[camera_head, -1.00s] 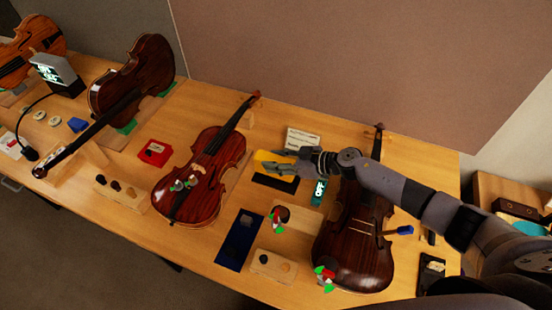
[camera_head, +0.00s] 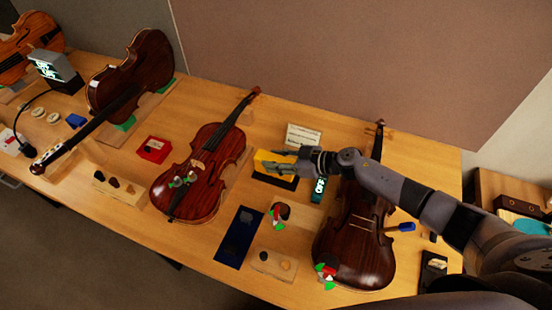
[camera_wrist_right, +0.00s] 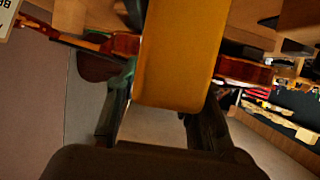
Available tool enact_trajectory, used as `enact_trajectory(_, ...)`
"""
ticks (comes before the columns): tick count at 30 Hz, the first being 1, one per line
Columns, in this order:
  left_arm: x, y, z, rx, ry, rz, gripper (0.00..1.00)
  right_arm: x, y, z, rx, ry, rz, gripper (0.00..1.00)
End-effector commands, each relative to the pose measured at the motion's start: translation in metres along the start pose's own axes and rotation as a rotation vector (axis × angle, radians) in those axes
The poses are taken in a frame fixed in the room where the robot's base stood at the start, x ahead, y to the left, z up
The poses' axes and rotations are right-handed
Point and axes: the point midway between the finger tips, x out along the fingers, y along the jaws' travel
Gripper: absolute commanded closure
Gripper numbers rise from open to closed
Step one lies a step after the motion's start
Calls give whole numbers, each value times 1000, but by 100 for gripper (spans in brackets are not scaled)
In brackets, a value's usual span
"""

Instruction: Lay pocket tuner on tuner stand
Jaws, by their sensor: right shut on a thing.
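The pocket tuner appears to be the yellow block (camera_head: 268,162) in my right gripper (camera_head: 285,162). The gripper is shut on it, and its broad yellow face fills the upper middle of the right wrist view (camera_wrist_right: 180,55). A dark, low piece, likely the tuner stand (camera_head: 276,183), lies directly below the block in the head view. The block hides part of this stand. I cannot tell whether the block touches it or hangs just above it. My left gripper is not in view.
A violin (camera_head: 200,170) lies left of the stand, and a larger dark one (camera_head: 352,250) lies under my right arm. A white card (camera_head: 303,136) stands behind the stand. A dark slab with green lettering (camera_head: 319,188) is right of it. A blue mat (camera_head: 239,238) lies in front.

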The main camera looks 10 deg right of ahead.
Motion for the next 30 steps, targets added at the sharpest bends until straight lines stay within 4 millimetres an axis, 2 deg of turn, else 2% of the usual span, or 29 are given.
enact_trajectory(18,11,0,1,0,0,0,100,6,0,15,1,1,0,97)
enact_trajectory(30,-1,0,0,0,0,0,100,2,0,5,1,1,0,97)
